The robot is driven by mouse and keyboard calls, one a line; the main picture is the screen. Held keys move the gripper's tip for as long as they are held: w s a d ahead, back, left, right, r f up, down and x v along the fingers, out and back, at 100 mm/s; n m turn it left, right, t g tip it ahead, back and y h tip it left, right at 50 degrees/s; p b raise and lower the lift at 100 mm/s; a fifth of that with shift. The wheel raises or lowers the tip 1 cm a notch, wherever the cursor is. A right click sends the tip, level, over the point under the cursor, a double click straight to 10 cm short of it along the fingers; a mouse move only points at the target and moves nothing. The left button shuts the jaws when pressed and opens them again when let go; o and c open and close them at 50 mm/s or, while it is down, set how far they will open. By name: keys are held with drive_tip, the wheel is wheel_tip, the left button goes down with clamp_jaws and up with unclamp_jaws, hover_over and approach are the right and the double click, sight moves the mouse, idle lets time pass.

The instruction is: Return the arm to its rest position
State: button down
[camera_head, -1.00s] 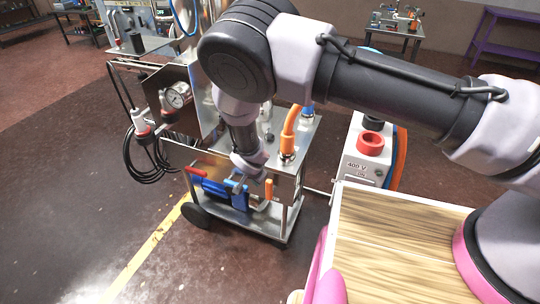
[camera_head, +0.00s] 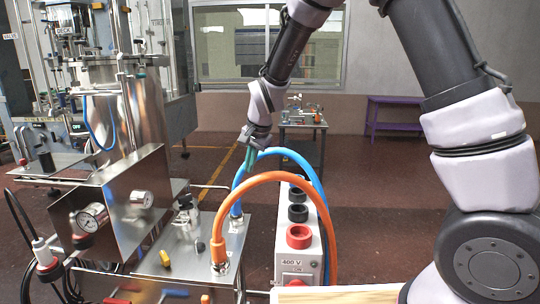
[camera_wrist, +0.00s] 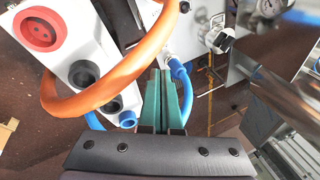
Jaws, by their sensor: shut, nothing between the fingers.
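In the wrist view the fingers (camera_wrist: 165,95) show side by side at the centre, between the orange hose (camera_wrist: 120,72) and a blue hose end. From this view I cannot tell whether the fingers touch the hose.
The steel cart (camera_head: 180,245) with gauges stands at left. The orange hose arches to the 400 V socket box (camera_head: 299,262). A wooden top (camera_head: 335,296) is at the bottom. A small table (camera_head: 305,124) and purple bench (camera_head: 400,108) stand behind, with open floor between.

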drive_tip(key=s+d+r+t, duration=0.1)
drive_tip(key=s+d+r, duration=0.2)
drive_tip(key=d+r, duration=0.55)
drive_tip(key=s+d+r, duration=0.2)
drive_tip(key=d+r, duration=0.6)
drive_tip(key=d, duration=0.2)
drive_tip(key=s+d+r+t, duration=0.1)
drive_tip(key=s+d+r, duration=0.2)
drive_tip(key=s+d, duration=0.3)
drive_tip(key=s+d+r+n+t, duration=0.1)
drive_tip(key=s+d+r, duration=0.2)
drive_tip(key=s+d, duration=0.3)
drive_tip(key=s, duration=0.4)
drive_tip(key=shift+d+n+t+h, duration=0.2)
drive_tip(key=shift+n+t+h, duration=0.1)
drive_tip(key=shift+t+h, duration=0.1)
drive_tip(key=shift+s, duration=0.1)
